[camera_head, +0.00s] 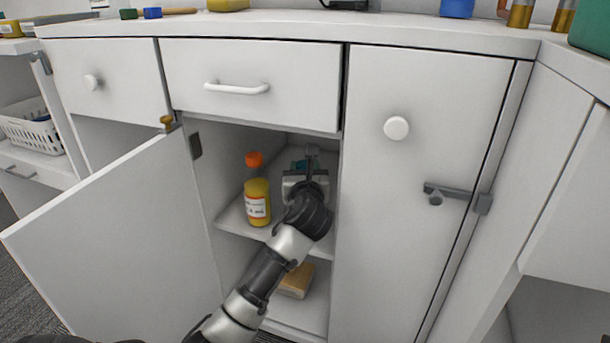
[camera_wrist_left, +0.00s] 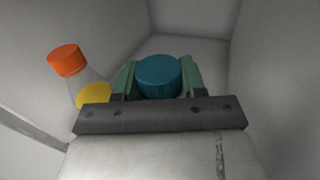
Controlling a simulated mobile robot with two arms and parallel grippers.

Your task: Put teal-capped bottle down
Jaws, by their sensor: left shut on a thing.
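The teal-capped bottle shows as a round teal cap (camera_wrist_left: 159,75) between the fingers of my left gripper (camera_wrist_left: 158,80) in the left wrist view. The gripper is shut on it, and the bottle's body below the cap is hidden. In the head view my left gripper (camera_head: 308,165) reaches into the open cabinet, over the right part of the middle shelf (camera_head: 232,217). The gripper hides most of the bottle there. I cannot tell whether the bottle touches the shelf. My right gripper is not in view.
An orange-capped bottle (camera_head: 257,200) with yellow contents stands on the same shelf, left of my gripper; it also shows in the left wrist view (camera_wrist_left: 68,62). A tan block (camera_head: 297,281) lies on the lower shelf. The cabinet door (camera_head: 115,240) hangs open at left.

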